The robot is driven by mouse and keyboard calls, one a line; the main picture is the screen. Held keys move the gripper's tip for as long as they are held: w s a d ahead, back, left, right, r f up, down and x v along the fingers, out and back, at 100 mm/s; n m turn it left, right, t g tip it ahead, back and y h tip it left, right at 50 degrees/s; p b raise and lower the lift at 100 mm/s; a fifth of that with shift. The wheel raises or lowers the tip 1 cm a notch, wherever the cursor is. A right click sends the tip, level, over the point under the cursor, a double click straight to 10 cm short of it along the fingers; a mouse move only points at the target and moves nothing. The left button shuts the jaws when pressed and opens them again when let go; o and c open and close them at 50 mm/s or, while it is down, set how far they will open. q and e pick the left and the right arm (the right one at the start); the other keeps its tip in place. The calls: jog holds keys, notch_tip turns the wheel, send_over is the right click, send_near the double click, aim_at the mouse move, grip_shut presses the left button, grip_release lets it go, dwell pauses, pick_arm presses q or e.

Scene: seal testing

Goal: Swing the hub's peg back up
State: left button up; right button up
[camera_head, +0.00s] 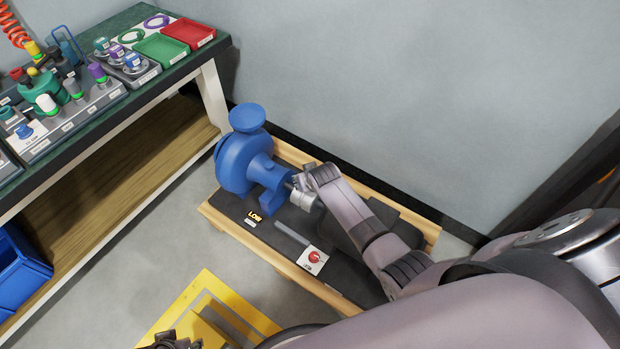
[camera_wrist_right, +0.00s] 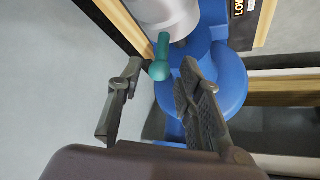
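The blue pump (camera_head: 240,162) stands on a dark, wood-edged base, and the grey hub (camera_head: 302,198) is on its shaft. In the right wrist view the hub (camera_wrist_right: 165,14) is at the top, and its teal peg (camera_wrist_right: 162,52) sticks out toward my gripper, ending in a round knob. My right gripper (camera_head: 307,181) is at the hub. In the wrist view its fingers are apart, with the knob between the tips and a gap on each side. The head view hides the peg. My left gripper (camera_head: 168,343) shows only partly at the bottom edge.
A red knob (camera_head: 314,257) on a white plate and a LOW sign (camera_head: 255,216) are on the base. A wall stands behind the pump. The workbench (camera_head: 130,92) at left carries trays and parts. A yellow frame (camera_head: 235,297) is on the floor in front.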

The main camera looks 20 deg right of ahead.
jog(key=v, duration=0.6)
jog(key=shift+r, duration=0.15)
jog(key=shift+s, duration=0.1)
dwell(0.3)
